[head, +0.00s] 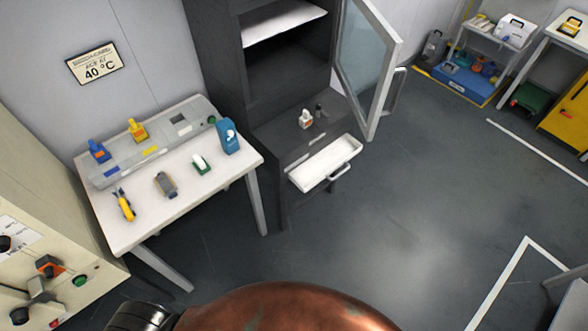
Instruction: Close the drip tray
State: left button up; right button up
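The drip tray (313,174) is a shallow white tray with a light handle (340,172) at its front right. It sticks out from the lower front of a dark cabinet (275,136), below a ledge, so it stands open. The tray looks empty. Its back end meets the cabinet front. Neither of my grippers shows in the head view, and nothing touches the tray.
The cabinet's glass door (362,60) stands swung open to the right above the tray. Small bottles (306,118) stand on the ledge. A white table (150,205) with tools is at left. The floor (400,220) before the tray is clear.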

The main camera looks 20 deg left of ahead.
aim_at(318, 167)
jog(key=u, duration=0.6)
jog(key=k, duration=1)
jog(key=z, duration=0.4)
jog(key=i, duration=1.35)
jog(key=u, duration=0.45)
